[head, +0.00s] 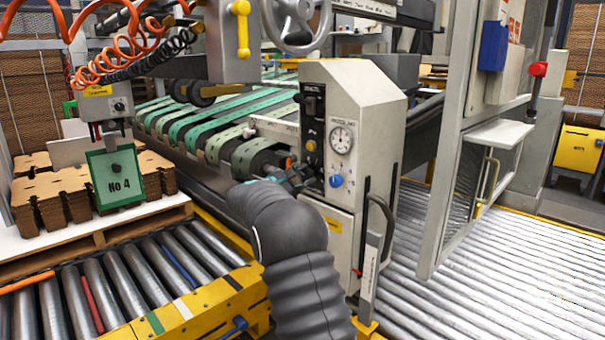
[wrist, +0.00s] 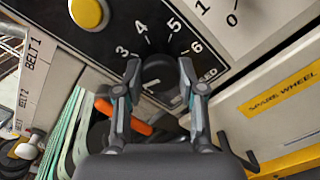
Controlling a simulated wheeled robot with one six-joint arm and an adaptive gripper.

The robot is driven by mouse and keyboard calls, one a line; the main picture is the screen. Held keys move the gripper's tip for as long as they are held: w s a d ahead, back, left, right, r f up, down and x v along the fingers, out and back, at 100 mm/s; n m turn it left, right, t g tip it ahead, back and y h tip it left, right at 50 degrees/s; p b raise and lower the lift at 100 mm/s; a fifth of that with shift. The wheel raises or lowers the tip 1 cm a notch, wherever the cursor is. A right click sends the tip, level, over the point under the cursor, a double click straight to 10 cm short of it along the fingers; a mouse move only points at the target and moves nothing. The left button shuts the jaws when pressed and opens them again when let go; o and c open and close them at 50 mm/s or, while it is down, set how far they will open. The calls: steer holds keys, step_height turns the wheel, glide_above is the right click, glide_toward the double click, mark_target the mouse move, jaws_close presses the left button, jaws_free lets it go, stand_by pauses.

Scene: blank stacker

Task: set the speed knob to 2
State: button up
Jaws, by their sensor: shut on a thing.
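The speed knob (wrist: 158,72) is a round black knob on a black panel in the wrist view. The numbers 3, 4, 5 and 6 show around its upper side; the 2 is not visible. A short pale mark shows low on its face, but I cannot read which number it points to. My gripper (wrist: 160,84) has one finger on each side of the knob and is shut on it. In the head view my gripper (head: 296,178) is at the left side of the grey control cabinet (head: 372,120), and the knob is hidden there.
An orange handle (wrist: 125,116) is just below left. In the head view a blue button (head: 336,181) and belts (head: 190,120) are near my gripper.

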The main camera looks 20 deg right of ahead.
steer(key=shift+d, duration=0.1)
stand_by(0.4)
steer(key=o, duration=1.1)
steer(key=shift+d, duration=0.1)
steer(key=shift+o, duration=0.2)
steer(key=shift+a, duration=0.2)
steer(key=shift+a, duration=0.1)
steer(key=v, duration=1.1)
steer(key=shift+a, duration=0.4)
steer(key=shift+s, duration=0.15)
